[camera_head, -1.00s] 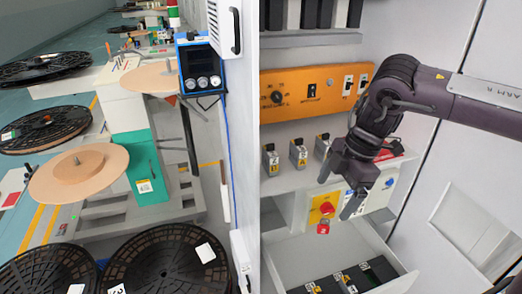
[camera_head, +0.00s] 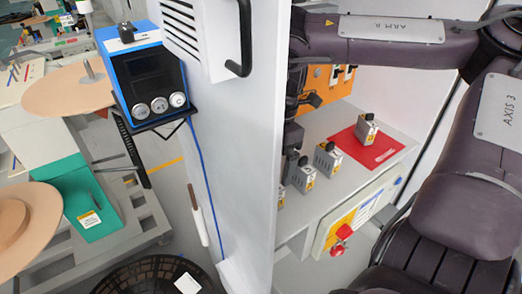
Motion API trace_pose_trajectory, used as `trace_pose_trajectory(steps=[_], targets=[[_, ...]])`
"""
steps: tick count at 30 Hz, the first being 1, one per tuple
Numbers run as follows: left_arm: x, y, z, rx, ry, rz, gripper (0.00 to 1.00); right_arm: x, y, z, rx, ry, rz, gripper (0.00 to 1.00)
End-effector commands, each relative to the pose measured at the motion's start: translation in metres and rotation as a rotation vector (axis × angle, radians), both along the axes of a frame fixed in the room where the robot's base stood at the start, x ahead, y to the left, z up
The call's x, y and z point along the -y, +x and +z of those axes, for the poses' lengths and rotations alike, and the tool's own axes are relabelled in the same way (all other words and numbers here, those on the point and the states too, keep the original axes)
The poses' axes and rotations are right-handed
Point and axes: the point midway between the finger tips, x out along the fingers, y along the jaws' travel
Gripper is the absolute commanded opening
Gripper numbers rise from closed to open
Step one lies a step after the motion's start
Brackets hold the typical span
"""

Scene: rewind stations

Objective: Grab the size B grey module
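Several small grey modules with yellow labels stand on the white shelf inside the cabinet. One module (camera_head: 367,130) is on a red mat (camera_head: 348,146). Another module (camera_head: 327,159) stands left of the mat, and a further module (camera_head: 304,176) stands closer to the cabinet's side panel. One more module (camera_head: 280,198) is partly hidden by that panel. The size letters are too small to read. My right gripper (camera_head: 290,165) reaches down beside the modules at the panel edge. It is mostly hidden, so its opening and any contact are unclear. My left gripper is out of view.
The white side panel (camera_head: 240,130) stands close left of my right arm. An orange control panel (camera_head: 320,88) is behind the shelf. A blue control box (camera_head: 148,75) and reel stations are left.

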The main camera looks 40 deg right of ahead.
Motion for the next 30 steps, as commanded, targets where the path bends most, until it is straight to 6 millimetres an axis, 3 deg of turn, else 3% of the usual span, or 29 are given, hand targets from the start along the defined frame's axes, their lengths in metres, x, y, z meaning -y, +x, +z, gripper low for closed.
trace_pose_trajectory(steps=[7, 15, 25, 30], targets=[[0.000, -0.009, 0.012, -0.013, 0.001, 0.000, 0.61, -0.004, -0.003, -0.026, -0.005, 0.004, 0.000, 0.89], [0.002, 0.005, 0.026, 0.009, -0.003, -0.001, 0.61, -0.008, -0.006, -0.061, -0.002, 0.000, -0.002, 0.89], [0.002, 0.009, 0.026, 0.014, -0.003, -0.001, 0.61, -0.008, -0.005, -0.068, 0.002, 0.001, -0.002, 0.89], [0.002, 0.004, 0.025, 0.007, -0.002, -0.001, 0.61, -0.008, -0.005, -0.068, 0.002, 0.001, -0.002, 0.67]])
